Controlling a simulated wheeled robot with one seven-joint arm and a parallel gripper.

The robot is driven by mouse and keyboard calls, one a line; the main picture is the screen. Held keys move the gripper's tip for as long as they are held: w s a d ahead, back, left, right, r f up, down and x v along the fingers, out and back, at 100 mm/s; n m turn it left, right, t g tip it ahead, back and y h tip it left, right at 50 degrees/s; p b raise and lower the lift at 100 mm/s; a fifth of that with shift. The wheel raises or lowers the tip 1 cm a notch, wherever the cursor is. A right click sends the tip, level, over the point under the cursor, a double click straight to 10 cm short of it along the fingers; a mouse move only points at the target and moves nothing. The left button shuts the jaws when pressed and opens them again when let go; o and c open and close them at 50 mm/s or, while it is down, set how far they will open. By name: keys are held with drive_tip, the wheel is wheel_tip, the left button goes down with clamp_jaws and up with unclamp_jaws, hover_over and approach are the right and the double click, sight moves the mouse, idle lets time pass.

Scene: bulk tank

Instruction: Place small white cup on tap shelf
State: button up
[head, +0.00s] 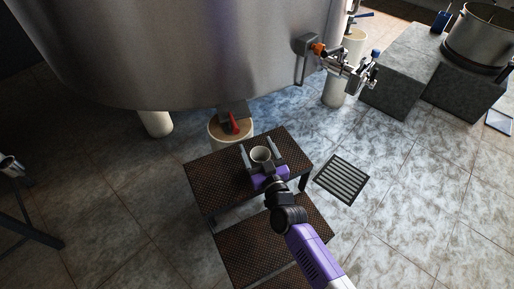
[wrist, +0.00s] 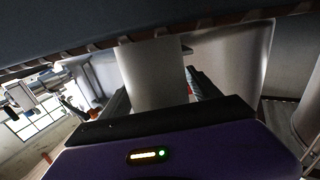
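The small white cup (head: 261,154) is over the brown top step of a stand, between the two fingers of my gripper (head: 259,153). The fingers lie on either side of it, and in the head view a narrow gap shows between them and the cup. In the wrist view the cup's pale wall (wrist: 150,75) is between the dark fingers (wrist: 160,95). I cannot tell whether the cup touches the step. The tap (head: 345,66) sticks out of the tank at the upper right. I cannot tell which surface is the tap shelf.
The perforated brown stand (head: 212,185) has a lower step in front. A pale round container (head: 216,133) with a red item stands behind it. The steel tank (head: 180,50) fills the back. Grey blocks (head: 400,80) carry a big pot (head: 480,40). A floor grate (head: 342,179) lies right.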

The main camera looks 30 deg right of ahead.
drive_tip(key=shift+r, duration=0.15)
drive_tip(key=shift+s, duration=0.25)
drive_tip(key=s+a+p, duration=0.1)
drive_tip(key=s+p, duration=0.1)
drive_tip(key=s, duration=0.9)
drive_tip(key=shift+s, duration=0.2)
drive_tip(key=shift+a, duration=0.1)
